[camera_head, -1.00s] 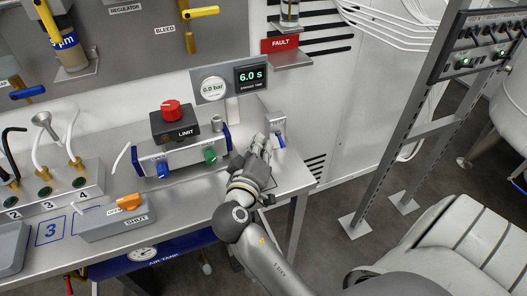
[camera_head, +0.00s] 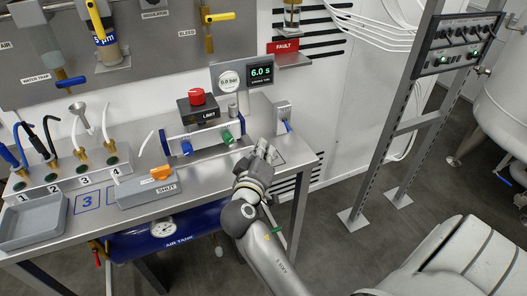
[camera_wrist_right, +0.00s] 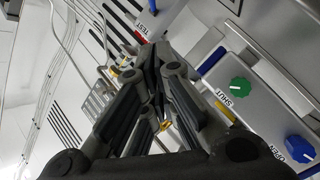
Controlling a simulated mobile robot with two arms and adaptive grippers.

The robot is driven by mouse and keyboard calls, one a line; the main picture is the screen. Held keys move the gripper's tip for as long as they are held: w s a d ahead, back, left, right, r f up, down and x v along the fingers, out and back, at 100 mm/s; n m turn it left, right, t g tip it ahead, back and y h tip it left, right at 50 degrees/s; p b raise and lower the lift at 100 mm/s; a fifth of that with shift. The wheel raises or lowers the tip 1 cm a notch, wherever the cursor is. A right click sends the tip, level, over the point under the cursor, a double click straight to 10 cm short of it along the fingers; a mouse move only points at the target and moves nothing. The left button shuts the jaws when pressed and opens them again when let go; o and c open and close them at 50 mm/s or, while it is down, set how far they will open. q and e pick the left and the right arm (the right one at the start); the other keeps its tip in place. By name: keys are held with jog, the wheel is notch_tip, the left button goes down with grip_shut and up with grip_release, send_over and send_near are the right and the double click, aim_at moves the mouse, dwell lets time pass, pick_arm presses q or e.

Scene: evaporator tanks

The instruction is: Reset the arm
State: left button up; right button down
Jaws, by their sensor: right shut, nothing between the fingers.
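My right gripper (camera_head: 264,152) is above the right end of the steel bench (camera_head: 215,180), just right of the valve block with the green knob (camera_head: 227,136) and the blue knob (camera_head: 186,148). In the right wrist view its dark fingers (camera_wrist_right: 155,60) are closed together with nothing between them. The right arm reaches in from the bottom of the head view. A small box with a blue lever (camera_head: 287,126) stands behind the gripper. In the wrist view the green knob (camera_wrist_right: 240,87) and blue knob (camera_wrist_right: 300,149) show at the right, apart from the fingers. My left gripper is not in view.
A red LIMIT knob (camera_head: 197,97), a gauge with a 6.0 s display (camera_head: 260,73) and a red FAULT sign (camera_head: 285,47) are behind. A grey tray (camera_head: 34,222) and an orange-handled SHUT valve (camera_head: 161,173) are left. A metal frame (camera_head: 393,130) stands right, with floor between.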

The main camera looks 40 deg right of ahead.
dwell(0.3)
jog(key=s+a+f+g+y, duration=0.4)
jog(key=s+f+y, duration=0.3)
jog(key=s+f, duration=0.6)
jog(key=s+a+f+n+g+y, duration=0.2)
jog(key=s+a+f+g+y, duration=0.3)
jog(key=s+a, duration=0.6)
notch_tip(320, 180, down, 25)
jog(key=s+d, duration=0.2)
jog(key=s+d+f+g, duration=0.1)
jog(key=s+d+f, duration=0.1)
jog(key=s+f, duration=1.5)
jog(key=shift+s+d+f+y+p, duration=0.15)
jog(key=shift+s+d+y+p, duration=0.15)
jog(key=shift+d, duration=0.1)
